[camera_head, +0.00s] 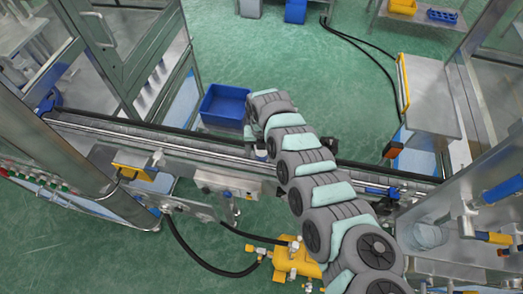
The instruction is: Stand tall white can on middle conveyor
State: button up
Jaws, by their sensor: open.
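My arm reaches from the lower right up to the middle conveyor (215,138), a long belt with metal rails crossing the picture. My gripper (262,149) is at the arm's far end, over or close to this conveyor, and is mostly hidden by my own wrist. Its jaws are open. I cannot make out a tall white can; the arm covers part of the belt. The visible belt left of the arm looks empty.
A blue bin (224,106) is just behind the conveyor, left of my wrist. A yellow device (296,260) with hoses is at the bottom. A pale cylindrical vessel (430,236) stands among fittings at the right. Glass-doored machine frames (118,50) stand at the left.

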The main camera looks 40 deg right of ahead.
notch_tip(320, 180, up, 11)
jog(key=shift+f+b, duration=0.1)
jog(key=shift+b, duration=0.75)
